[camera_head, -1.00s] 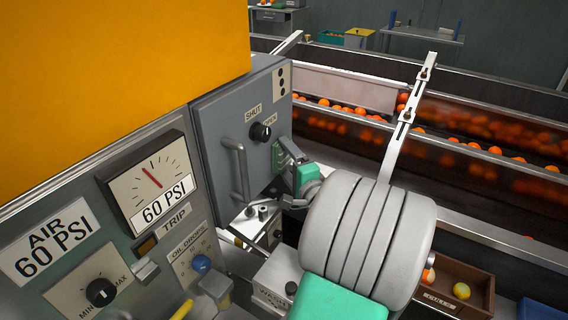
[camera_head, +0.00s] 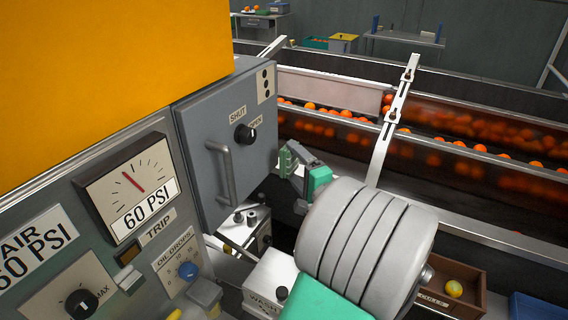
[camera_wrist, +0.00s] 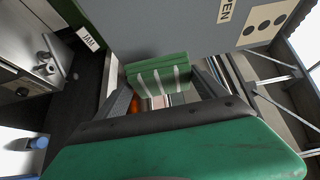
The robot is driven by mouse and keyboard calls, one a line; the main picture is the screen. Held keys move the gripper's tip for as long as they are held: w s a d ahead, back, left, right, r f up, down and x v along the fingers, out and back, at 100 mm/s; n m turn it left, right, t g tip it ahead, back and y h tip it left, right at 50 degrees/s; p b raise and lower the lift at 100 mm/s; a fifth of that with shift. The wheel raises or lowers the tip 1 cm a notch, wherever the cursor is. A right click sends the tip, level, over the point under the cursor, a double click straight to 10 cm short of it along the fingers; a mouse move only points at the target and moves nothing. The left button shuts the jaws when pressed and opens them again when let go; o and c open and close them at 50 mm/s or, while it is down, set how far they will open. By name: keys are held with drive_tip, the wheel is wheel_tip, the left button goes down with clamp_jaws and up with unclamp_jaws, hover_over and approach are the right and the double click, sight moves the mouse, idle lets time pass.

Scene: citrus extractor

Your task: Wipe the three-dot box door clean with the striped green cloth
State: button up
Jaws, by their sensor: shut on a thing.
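The three-dot box door (camera_head: 205,125) is a grey panel with a bar handle, a black SHUT/OPEN knob and a three-dot label. It looks shut. The striped green cloth (camera_head: 287,160) is a folded green pad with white stripes; it also shows in the wrist view (camera_wrist: 160,78). My gripper (camera_head: 294,169) is shut on the cloth, with a finger at each side of it in the wrist view (camera_wrist: 160,88). The cloth is at the door's lower right edge in the head view. Whether it touches the door I cannot tell.
A gauge panel (camera_head: 125,190) with knobs stands left of the door. A conveyor with oranges (camera_head: 450,125) runs behind my arm. A brown crate (camera_head: 440,297) stands lower right.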

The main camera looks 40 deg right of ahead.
drive_tip(key=shift+s+d, duration=0.1)
drive_tip(key=shift+s, duration=0.3)
drive_tip(key=shift+s+d, duration=0.3)
drive_tip(key=shift+s, duration=0.4)
drive_tip(key=shift+s+d, duration=0.25)
drive_tip(key=shift+s, duration=0.45)
